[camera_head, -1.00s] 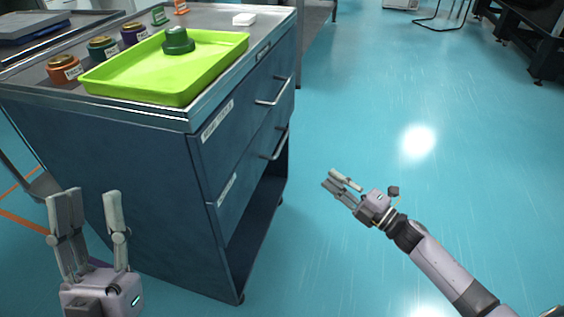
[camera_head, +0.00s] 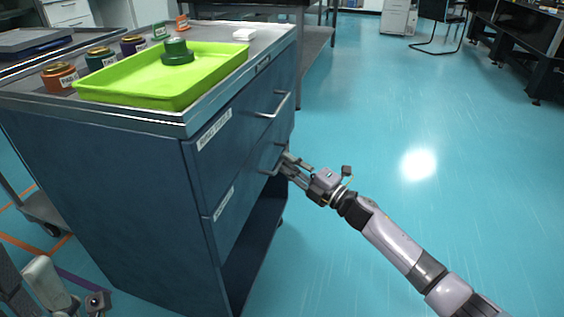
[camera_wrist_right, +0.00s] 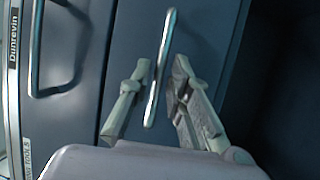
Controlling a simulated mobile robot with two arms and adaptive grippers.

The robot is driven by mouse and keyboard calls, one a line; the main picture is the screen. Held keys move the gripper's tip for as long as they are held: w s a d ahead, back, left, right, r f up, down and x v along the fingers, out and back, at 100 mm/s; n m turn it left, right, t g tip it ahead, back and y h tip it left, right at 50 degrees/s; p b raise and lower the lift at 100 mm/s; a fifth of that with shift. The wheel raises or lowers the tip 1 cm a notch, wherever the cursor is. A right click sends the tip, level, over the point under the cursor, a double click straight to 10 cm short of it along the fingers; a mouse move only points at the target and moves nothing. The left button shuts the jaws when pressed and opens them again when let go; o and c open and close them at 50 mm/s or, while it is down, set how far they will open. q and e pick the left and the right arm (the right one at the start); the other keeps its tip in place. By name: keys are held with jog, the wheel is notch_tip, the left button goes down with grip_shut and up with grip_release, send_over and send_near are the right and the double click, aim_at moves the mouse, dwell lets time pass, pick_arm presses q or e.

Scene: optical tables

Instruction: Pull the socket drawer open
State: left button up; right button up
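The blue cabinet (camera_head: 110,190) has two drawers, both flush with its front. The lower drawer (camera_head: 237,200) carries a white label (camera_head: 224,204) too small to read, so I cannot confirm it is the socket drawer. My right gripper (camera_head: 287,163) is at the lower drawer's handle (camera_head: 270,160). In the right wrist view, this bar handle (camera_wrist_right: 158,75) lies between the fingertips of my right gripper (camera_wrist_right: 160,78), which is open with gaps beside the bar. My left gripper (camera_head: 45,290) shows only partly at the lower left, away from the cabinet's drawers; its opening is unclear.
The upper drawer's handle (camera_head: 274,106) is just above. A lime tray (camera_head: 130,97) with a green round piece (camera_head: 177,52), labelled jars (camera_head: 60,76) and a white block (camera_head: 244,34) are on the cabinet top. The floor (camera_head: 400,220) right of the cabinet is clear.

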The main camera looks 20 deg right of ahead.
jog(key=shift+x, duration=1.3)
jog(key=shift+c, duration=0.2)
grip_shut()
